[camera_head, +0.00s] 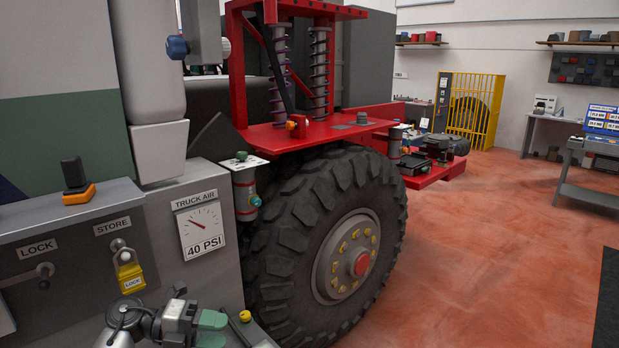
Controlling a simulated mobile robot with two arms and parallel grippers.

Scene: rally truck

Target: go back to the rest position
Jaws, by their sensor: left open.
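My left gripper (212,330) shows at the bottom edge, left of the big tyre, with green finger pads that stand apart. It holds nothing that I can see. The rest of the left arm is mostly cut off by the lower frame edge. My right gripper is not in view. The truck's large black tyre (285,225) stands to the right of the left gripper, with a grey hub and a red centre cap (362,263).
A grey panel holds a "TRUCK AIR" gauge (203,230) reading 40 PSI, and a yellow padlock (130,274) hangs under "STORE". A red frame (270,139) sits above the tyre. The reddish floor (490,240) at right is clear up to a grey cart (590,192).

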